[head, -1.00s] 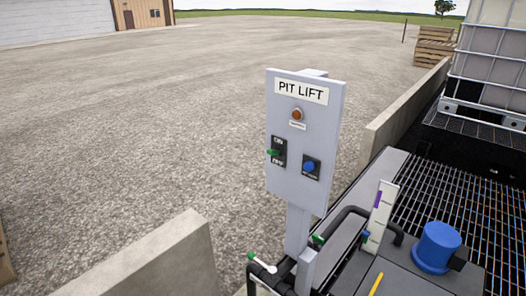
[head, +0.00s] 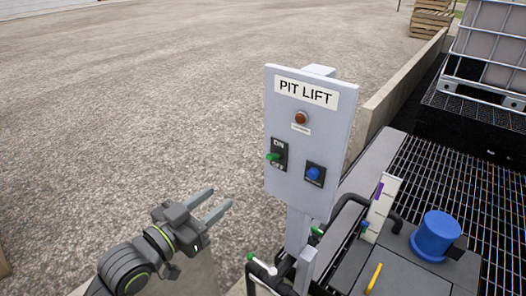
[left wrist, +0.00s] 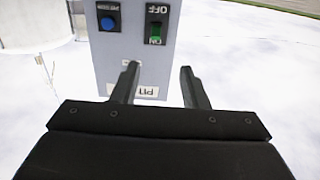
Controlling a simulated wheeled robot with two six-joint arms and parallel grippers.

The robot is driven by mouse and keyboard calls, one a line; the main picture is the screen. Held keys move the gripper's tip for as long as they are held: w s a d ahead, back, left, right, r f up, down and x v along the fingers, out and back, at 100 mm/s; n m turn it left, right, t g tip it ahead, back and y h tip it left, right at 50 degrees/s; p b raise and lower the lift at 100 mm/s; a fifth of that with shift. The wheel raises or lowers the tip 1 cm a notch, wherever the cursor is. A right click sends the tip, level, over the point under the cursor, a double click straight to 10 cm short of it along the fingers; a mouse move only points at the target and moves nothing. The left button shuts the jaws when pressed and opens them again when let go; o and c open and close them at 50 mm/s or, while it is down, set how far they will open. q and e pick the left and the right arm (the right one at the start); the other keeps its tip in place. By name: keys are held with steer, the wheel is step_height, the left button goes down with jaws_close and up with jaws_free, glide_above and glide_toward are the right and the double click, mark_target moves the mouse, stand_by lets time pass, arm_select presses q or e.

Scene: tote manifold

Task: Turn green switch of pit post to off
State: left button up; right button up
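The grey pit post panel labelled PIT LIFT (head: 300,190) stands upright in the middle of the head view. The green switch (head: 273,156) sits on its left side between ON and OFF labels. In the left wrist view the panel appears upside down, with the green switch (left wrist: 155,30) at the top, its green part nearer the ON label. My left gripper (head: 221,197) is open and empty, to the left of the panel and lower than the switch, apart from it. Its two spread fingers (left wrist: 160,68) point toward the panel in the wrist view. My right gripper is not in view.
A blue button (head: 313,173) is right of the switch, and a red-orange lamp (head: 301,118) is above. Black pipes with green-tipped handles, a blue cap (head: 435,236) and a metal grating (head: 470,200) lie at the right. Gravel left of the panel is free.

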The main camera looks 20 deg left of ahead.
arm_select(q)
steer(key=p, duration=0.3)
glide_toward(269, 158)
steer(key=x, duration=0.9)
steer(key=shift+a, duration=0.1)
jaws_close()
